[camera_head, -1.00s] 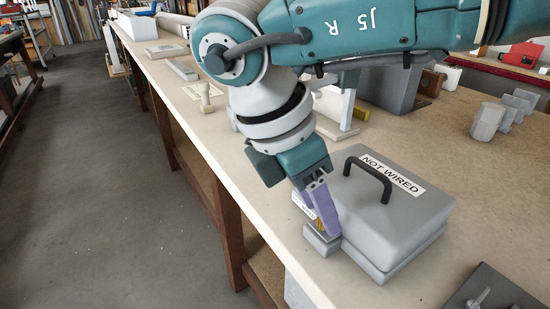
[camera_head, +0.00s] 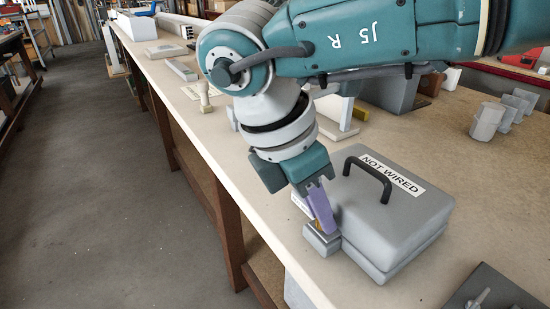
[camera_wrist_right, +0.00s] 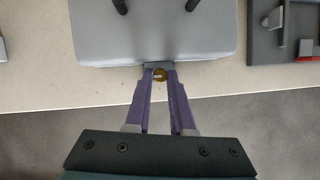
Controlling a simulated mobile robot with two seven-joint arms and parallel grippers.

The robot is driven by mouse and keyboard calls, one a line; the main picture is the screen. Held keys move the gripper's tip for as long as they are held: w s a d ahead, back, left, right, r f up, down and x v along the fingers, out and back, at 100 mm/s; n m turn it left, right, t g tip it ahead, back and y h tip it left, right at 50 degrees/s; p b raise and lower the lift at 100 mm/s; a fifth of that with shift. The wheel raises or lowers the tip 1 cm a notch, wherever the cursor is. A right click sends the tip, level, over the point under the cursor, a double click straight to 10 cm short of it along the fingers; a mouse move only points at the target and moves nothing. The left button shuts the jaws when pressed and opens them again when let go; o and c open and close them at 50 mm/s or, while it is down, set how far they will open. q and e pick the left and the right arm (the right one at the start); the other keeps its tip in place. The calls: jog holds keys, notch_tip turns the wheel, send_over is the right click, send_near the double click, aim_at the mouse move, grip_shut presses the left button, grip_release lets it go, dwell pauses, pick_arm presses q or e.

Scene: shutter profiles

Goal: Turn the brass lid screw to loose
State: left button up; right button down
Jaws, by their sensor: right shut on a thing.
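The brass lid screw (camera_wrist_right: 160,74) shows between the purple fingertips of my right gripper (camera_wrist_right: 159,78) in the right wrist view. The right gripper (camera_head: 322,222) is shut on it, pointing down at the near left side of the grey box (camera_head: 405,228). In the head view the fingers mostly hide the screw, which sits above a small grey block at the box's side. The box lid carries a black handle (camera_head: 368,178) and a "NOT WIRED" label (camera_head: 393,175). The screw's marking cannot be read. My left gripper is not in view.
The box stands on a long pale workbench (camera_head: 300,275) close to its front edge. A dark plate with a lever (camera_head: 490,290) lies at the lower right. Grey hexagonal blocks (camera_head: 488,121) stand farther back. Bare bench lies right of the box.

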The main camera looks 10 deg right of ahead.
jog(key=shift+r+n, duration=0.1)
jog(key=shift+n, duration=0.2)
jog(key=shift+s+n+t+p, duration=0.15)
jog(key=shift+n+t+p, duration=0.35)
jog(key=shift+n+p, duration=0.55)
jog(key=shift+n+t+y+p, duration=0.4)
jog(key=shift+n+t+y, duration=0.1)
jog(key=shift+n, duration=1.15)
jog(key=c, duration=0.8)
grip_release()
jog(key=shift+d, duration=0.1)
